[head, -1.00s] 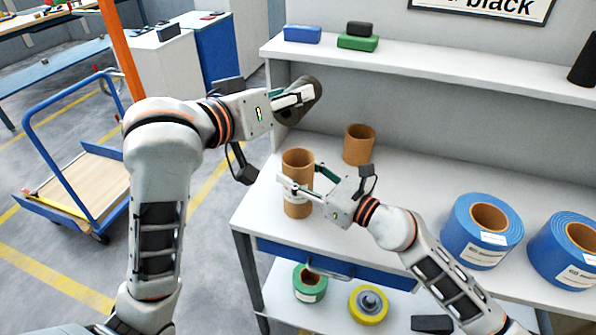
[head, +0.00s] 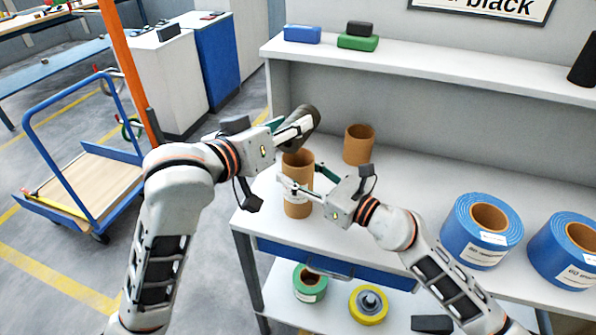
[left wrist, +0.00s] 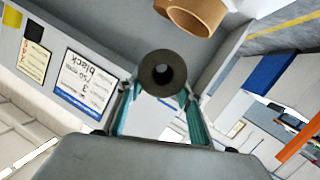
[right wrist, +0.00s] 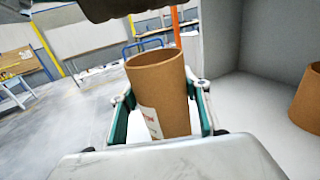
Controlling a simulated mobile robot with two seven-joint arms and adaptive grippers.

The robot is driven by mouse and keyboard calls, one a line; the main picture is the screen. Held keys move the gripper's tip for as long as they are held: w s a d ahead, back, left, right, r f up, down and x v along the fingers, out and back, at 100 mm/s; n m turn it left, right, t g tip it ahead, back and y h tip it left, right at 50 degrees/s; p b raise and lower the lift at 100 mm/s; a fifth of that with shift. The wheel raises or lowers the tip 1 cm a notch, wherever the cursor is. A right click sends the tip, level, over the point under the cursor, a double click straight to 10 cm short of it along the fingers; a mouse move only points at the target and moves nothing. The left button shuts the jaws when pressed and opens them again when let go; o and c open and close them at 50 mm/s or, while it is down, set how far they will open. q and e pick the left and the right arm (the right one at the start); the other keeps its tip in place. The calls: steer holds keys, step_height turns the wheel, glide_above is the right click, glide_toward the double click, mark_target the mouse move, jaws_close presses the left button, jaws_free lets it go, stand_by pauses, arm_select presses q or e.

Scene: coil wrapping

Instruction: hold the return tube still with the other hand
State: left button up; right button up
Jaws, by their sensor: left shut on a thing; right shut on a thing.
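A brown cardboard tube (head: 297,165) with a white label stands upright near the left end of the workbench. My right gripper (head: 297,188) is shut on its sides; the right wrist view shows the tube (right wrist: 160,88) between the fingers. My left gripper (head: 296,127) is shut on a dark hollow roll (head: 305,120), held tilted just above the labelled tube. The left wrist view shows the roll's open end (left wrist: 163,72). In the head view the roll's lower end overlaps the tube's rim; I cannot tell whether they touch.
A second brown tube (head: 359,144) stands behind to the right. Two blue rolls (head: 482,228) sit at the bench's right. A shelf (head: 420,70) runs above the back. Green (head: 310,283) and yellow (head: 368,304) rolls lie below. The middle bench top is clear.

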mark_target(289, 142)
arm_select(q)
steer(key=shift+f, duration=1.8)
steer(key=o, duration=1.3)
steer(key=shift+f, duration=0.1)
steer(key=v, duration=0.7)
steer(key=shift+s, duration=0.25)
steer(key=shift+o, duration=0.6)
steer(key=shift+a, duration=0.1)
